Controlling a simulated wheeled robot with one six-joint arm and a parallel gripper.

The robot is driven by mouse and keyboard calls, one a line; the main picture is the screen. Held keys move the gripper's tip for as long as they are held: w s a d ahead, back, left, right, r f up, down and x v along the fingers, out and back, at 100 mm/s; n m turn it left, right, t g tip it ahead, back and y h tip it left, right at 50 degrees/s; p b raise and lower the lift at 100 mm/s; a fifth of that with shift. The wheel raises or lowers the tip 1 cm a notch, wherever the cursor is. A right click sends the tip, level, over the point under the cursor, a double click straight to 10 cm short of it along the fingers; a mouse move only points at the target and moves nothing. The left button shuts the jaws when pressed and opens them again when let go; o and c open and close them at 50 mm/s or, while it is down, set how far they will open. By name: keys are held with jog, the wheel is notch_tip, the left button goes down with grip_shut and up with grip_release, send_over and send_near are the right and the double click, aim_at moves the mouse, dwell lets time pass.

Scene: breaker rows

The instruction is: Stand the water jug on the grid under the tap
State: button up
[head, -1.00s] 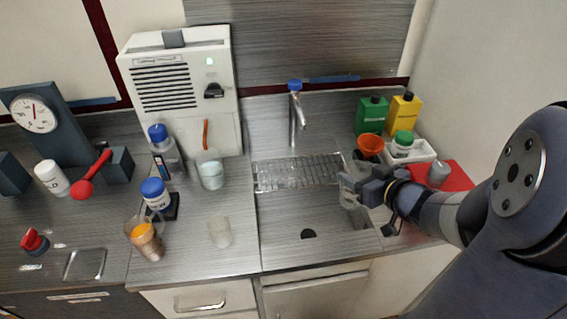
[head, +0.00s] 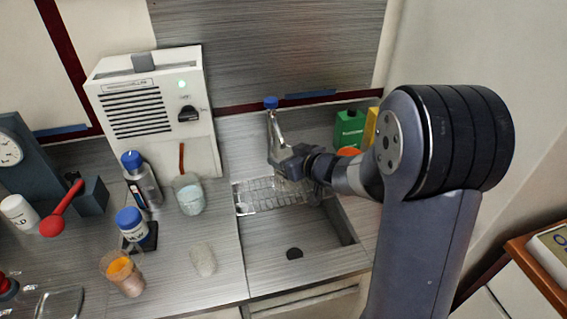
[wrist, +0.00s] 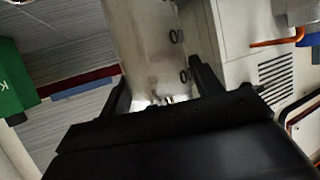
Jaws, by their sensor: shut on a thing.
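My gripper (head: 290,165) is in front of the tap (head: 275,130), above the wire grid (head: 262,196) over the back of the sink. In the wrist view my gripper (wrist: 163,92) is shut on a clear, greyish vessel with dark marks, the water jug (wrist: 147,45), one dark finger on each side of it. In the head view the jug is mostly hidden behind my gripper and cannot be told from the tap. Whether its base touches the grid cannot be seen. The bare sink basin (head: 300,235) lies below and in front.
A white dispenser (head: 155,110) stands left of the sink, with a clear beaker (head: 188,198) at its front.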

jog(key=shift+w+a, duration=0.2)
jog(key=shift+w, duration=0.05)
jog(key=shift+w+a+f+b, duration=0.15)
jog(key=shift+f+b, duration=0.1)
jog(key=shift+f, duration=0.65)
jog(key=shift+w+a+f+b, duration=0.1)
jog(key=shift+w+f+b, duration=0.1)
jog(key=shift+f, duration=0.65)
jog(key=shift+f, duration=0.15)
jog(key=o, duration=1.2)
jog(key=shift+d+r, duration=0.1)
jog(key=shift+r, duration=0.15)
jog(key=p+v, duration=0.1)
jog(key=v, duration=1.1)
jog(key=shift+f, duration=0.15)
